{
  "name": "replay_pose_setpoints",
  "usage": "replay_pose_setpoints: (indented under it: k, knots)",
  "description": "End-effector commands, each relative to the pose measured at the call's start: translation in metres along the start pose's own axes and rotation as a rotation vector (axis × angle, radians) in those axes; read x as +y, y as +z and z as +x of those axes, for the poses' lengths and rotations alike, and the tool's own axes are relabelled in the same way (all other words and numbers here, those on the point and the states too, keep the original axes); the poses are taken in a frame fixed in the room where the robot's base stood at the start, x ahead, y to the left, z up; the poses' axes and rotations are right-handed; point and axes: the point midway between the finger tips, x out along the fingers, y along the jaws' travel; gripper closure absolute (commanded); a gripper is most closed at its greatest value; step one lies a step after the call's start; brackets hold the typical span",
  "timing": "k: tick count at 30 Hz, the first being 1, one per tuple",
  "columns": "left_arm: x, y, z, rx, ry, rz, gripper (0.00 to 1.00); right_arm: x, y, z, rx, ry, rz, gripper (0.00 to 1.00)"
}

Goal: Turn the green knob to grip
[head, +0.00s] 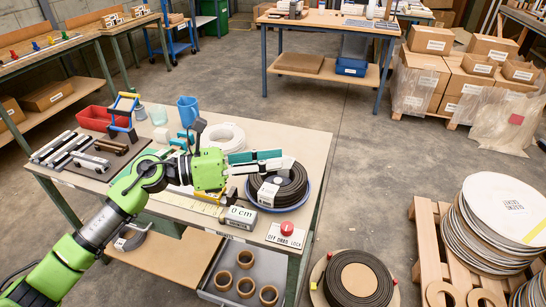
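I cannot make out for certain a green knob that turns. A row of small coloured knob-like pieces stands on the back-left bench, and the one at its far end looks green (64,36). On the near table, a red knob (287,228) sits on a plate marked OFF, DRAG, LOCK (284,238) at the front right corner. My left gripper (286,161) reaches over the table, above a black coil in a blue dish (305,197), left of and behind the red knob. Its fingers point right, seen nearly side-on, so their gap is unclear. My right gripper is out of view.
A grey box reading 0 cm (239,217) stands at the table's front edge. A blue jug (187,111), red tray (97,119) and white coil (223,137) stand behind my arm. A pallet with discs (495,222) is at the right. Open floor lies beyond the table.

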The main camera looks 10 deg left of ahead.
Motion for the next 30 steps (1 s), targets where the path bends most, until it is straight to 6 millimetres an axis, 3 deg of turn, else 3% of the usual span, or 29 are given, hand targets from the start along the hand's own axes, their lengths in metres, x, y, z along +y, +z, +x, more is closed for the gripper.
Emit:
replay_pose_setpoints:
  k: [9,25,30]
  knots:
    - [-0.006,0.019,0.006,-0.163,0.015,-0.148,0.63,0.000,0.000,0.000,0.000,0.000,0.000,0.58]
    - [-0.006,0.021,0.006,-0.186,0.017,-0.171,0.63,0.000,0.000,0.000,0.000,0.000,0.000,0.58]
    - [-0.005,0.035,0.004,-0.349,0.040,-0.349,0.63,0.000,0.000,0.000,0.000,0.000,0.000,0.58]
